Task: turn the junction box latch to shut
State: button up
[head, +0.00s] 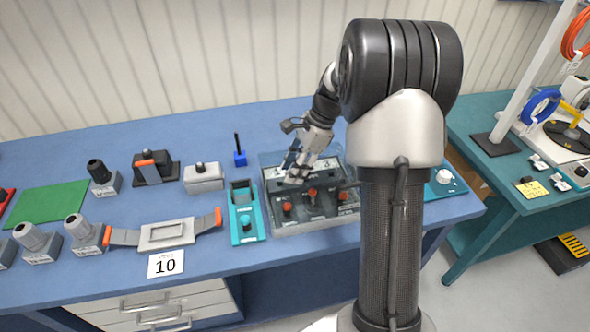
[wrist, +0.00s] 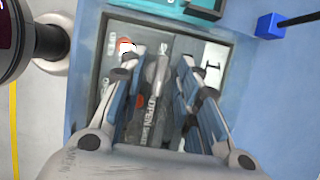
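The junction box (head: 330,222) is a grey box with a dark panel and several red knobs, near the right end of the blue bench. My gripper (head: 293,172) reaches down over its back left part. In the wrist view my gripper (wrist: 160,68) has its two fingers spread apart. A slim grey bar, which looks like the latch (wrist: 158,80), lies between them, with no clear contact. Lettering reading "OPEN" and what looks like "SHUT" is beside the bar. The fingers hide parts of the panel, so the latch's exact setting cannot be told.
A teal device (head: 246,222) stands close to the left of the box. A blue block with a dark rod (head: 240,158) is behind it. A grey clamp with orange ends (head: 166,234) and several grey fittings lie further left. A green mat (head: 46,203) is clear.

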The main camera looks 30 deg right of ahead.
jog(key=shift+c, duration=0.2)
grip_shut()
jog(key=shift+p, duration=0.35)
jog(key=n+g+p, duration=0.1)
jog(key=n+p, duration=0.1)
jog(key=p, duration=0.1)
jog(key=shift+r+n+p, duration=0.2)
jog(key=shift+n+p, duration=0.1)
jog(key=shift+n, duration=0.1)
jog(key=n+g+p, duration=0.1)
jog(key=n+p, duration=0.3)
jog(key=shift+w+a+f+g, duration=0.1)
jog(key=shift+w+g, duration=0.05)
jog(key=shift+g, duration=0.25)
jog(key=n+g+p, duration=0.1)
jog(key=n, duration=0.2)
jog(key=n+h+p, duration=0.1)
jog(key=n+p, duration=0.1)
jog(key=n, duration=0.1)
jog(key=shift+w+a+f+g, duration=0.1)
jog(key=shift+g, duration=0.3)
jog(key=n+h, duration=0.1)
jog(key=n, duration=0.1)
jog(key=n+g+h+p, duration=0.1)
jog(key=n, duration=0.2)
jog(key=shift+a+f, duration=0.1)
jog(key=shift+p, duration=0.3)
